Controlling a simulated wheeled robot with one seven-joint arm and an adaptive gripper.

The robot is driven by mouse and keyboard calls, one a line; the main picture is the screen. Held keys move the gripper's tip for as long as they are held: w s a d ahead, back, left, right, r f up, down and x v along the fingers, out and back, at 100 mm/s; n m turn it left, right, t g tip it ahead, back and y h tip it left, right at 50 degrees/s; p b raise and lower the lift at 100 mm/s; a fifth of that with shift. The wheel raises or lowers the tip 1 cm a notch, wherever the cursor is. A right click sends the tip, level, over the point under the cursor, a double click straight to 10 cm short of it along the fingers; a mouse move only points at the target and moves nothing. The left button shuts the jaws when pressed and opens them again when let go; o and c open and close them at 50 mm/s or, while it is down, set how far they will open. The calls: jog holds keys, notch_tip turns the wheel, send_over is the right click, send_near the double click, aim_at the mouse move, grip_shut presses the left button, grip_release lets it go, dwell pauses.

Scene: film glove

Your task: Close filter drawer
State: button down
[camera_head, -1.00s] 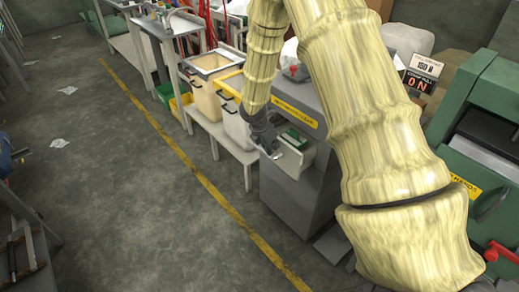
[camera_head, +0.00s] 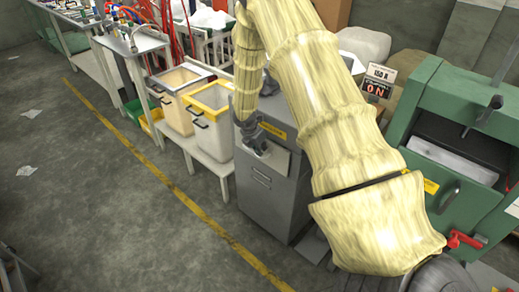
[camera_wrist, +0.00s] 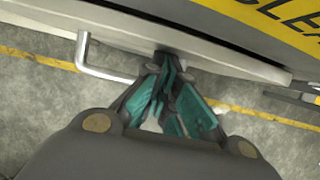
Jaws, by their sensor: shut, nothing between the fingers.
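The filter drawer's pale front panel (camera_head: 279,162) is on the upper part of a grey cabinet (camera_head: 283,207) in the head view. It looks flush or nearly flush; I cannot tell whether a small gap remains. In the wrist view the panel (camera_wrist: 110,25) crosses the top, with a bent metal handle (camera_wrist: 97,68) left of the fingers. My gripper (camera_head: 258,150) is shut and empty, its fingertips (camera_wrist: 172,62) at the panel's face, seemingly touching it. The drawer's inside is hidden.
A yellow label (camera_wrist: 270,20) is above the drawer. Bins, one with a yellow rim (camera_head: 211,100), stand on a bench left of the cabinet. A green machine (camera_head: 440,130) with a red handle (camera_head: 465,240) is at right. The floor at left is mostly clear.

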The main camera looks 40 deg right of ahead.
jog(key=shift+w+d+r, duration=0.1)
jog(key=shift+d+r, duration=0.05)
jog(key=shift+d, duration=0.1)
jog(key=a, duration=0.3)
jog(key=a+p, duration=0.1)
jog(key=shift+s+a, duration=0.3)
jog(key=shift+s, duration=0.1)
jog(key=v, duration=0.9)
jog(key=shift+r+b, duration=0.35)
jog(key=shift+b, duration=0.05)
jog(key=shift+a, duration=0.1)
